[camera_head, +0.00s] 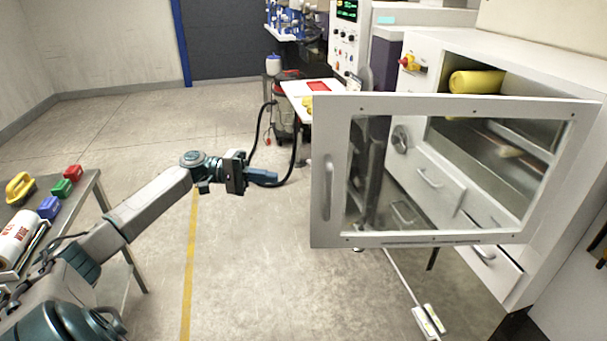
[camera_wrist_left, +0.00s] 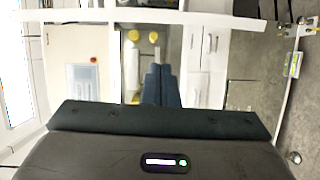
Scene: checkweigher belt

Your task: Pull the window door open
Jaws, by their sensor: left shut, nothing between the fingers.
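The window door (camera_head: 333,225) is a white frame with a clear pane, and it stands swung out from the white cabinet (camera_head: 435,55). Its upright handle (camera_head: 328,188) is on the left side of the frame. My left gripper (camera_head: 274,178) is shut and empty, left of the handle and apart from it. In the left wrist view the shut fingers (camera_wrist_left: 161,84) point toward the cabinet, and a white bar, likely the door's frame (camera_wrist_left: 150,16), crosses the top. My right gripper is not in view.
Inside the cabinet is a yellow roll (camera_head: 476,81). Drawers (camera_head: 437,178) sit below it. A side table (camera_head: 92,185) at left holds coloured blocks and a white bottle. A power strip (camera_head: 428,321) lies on the floor. The floor between table and door is clear.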

